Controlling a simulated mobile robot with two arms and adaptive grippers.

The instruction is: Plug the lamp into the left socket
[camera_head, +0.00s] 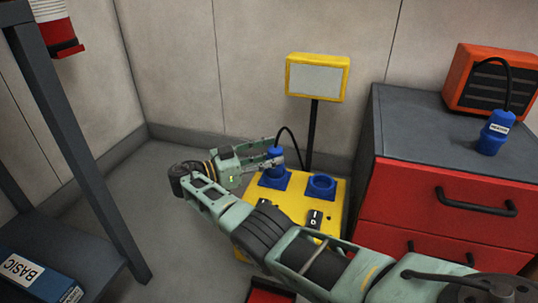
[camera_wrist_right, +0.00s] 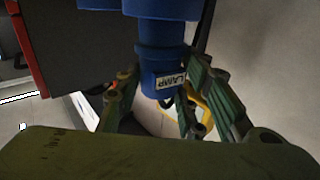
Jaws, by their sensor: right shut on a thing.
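The yellow lamp (camera_head: 317,78) stands on a black post behind the yellow socket box (camera_head: 285,203). Its blue plug (camera_head: 275,157), on a black cable, is upright at the left blue socket (camera_head: 275,180). My right gripper (camera_head: 278,157) is shut on this plug, its arm crossing in front of the box. In the right wrist view the plug (camera_wrist_right: 160,60) shows a LAMP label between the fingers (camera_wrist_right: 160,108) and meets the wider blue socket part at the top edge. I cannot tell how deep it sits. The right socket (camera_head: 321,186) is empty. My left gripper is not in view.
A red drawer cabinet (camera_head: 445,203) stands close on the right, with an orange heater (camera_head: 490,80) and another blue plug (camera_head: 494,132) on top. A dark rack (camera_head: 75,150) with a blue box (camera_head: 38,280) is at left. Walls close off the back.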

